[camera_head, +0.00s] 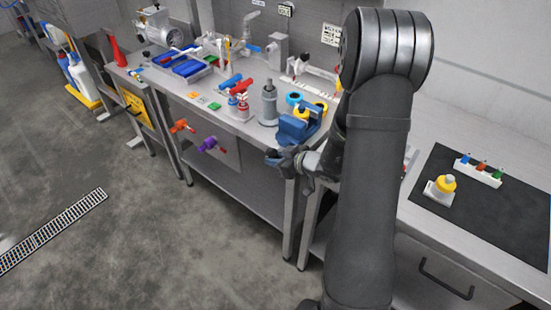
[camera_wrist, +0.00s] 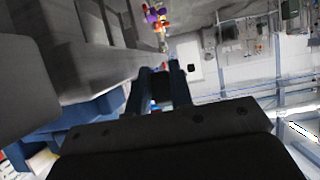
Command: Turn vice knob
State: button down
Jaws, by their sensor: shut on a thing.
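The blue vice (camera_head: 292,130) stands at the front edge of the steel bench, with a yellow-topped part at its jaws. My gripper (camera_head: 276,158) is at the vice's front, just off the bench edge. It is shut on the vice knob, which is mostly hidden by the fingers. In the wrist view my two dark fingers (camera_wrist: 161,88) show with a dark piece between them. The blue body at lower left in the wrist view looks like the vice (camera_wrist: 50,130). The knob's turn angle cannot be told.
A grey bottle (camera_head: 269,106) and red-capped valves (camera_head: 238,104) stand left of the vice. Orange (camera_head: 181,126) and purple (camera_head: 210,144) valve handles stick out from the bench front. A dark mat (camera_head: 490,215) lies at right. The floor in front is clear.

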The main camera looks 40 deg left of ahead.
dwell(0.3)
jog(key=c, duration=1.3)
grip_release()
jog(key=v, duration=1.7)
jog(key=shift+d, duration=0.25)
jog(key=shift+a, duration=0.1)
